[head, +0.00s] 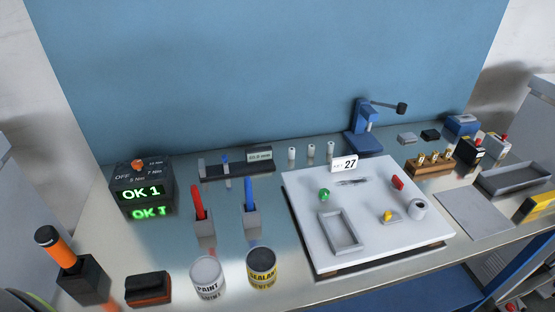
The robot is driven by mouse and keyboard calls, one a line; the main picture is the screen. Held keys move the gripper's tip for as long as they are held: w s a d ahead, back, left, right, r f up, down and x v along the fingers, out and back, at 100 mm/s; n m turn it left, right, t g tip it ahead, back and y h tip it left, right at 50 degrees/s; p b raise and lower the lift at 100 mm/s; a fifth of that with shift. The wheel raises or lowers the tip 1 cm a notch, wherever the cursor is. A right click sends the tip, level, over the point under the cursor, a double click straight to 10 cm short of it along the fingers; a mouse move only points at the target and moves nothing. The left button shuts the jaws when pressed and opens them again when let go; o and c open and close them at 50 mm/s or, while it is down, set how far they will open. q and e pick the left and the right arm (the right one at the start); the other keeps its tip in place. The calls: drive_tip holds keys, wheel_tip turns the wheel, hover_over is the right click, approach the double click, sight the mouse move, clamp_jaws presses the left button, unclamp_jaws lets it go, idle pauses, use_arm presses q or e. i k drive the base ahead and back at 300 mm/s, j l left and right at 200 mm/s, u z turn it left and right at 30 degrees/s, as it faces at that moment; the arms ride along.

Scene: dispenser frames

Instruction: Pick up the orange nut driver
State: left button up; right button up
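The orange nut driver (57,245) stands at the far left of the bench in the head view. It has an orange shaft or handle with a black top and leans slightly to the left. Its lower end sits in a black block (86,282), so that end is hidden. Neither of my grippers is in view.
A black and orange block (148,288) lies to the right of the holder. Behind are a torque box (140,187) reading OK 1 and red (199,203) and blue (249,194) tools in stands. Paint (208,277) and sealant (262,268) cans stand in front, near a white board (300,205).

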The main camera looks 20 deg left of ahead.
sight(47, 237)
drive_tip(key=j+u, duration=0.15)
drive_tip(key=u, duration=0.15)
drive_tip(key=k+u, duration=0.1)
drive_tip(key=u, duration=1.8)
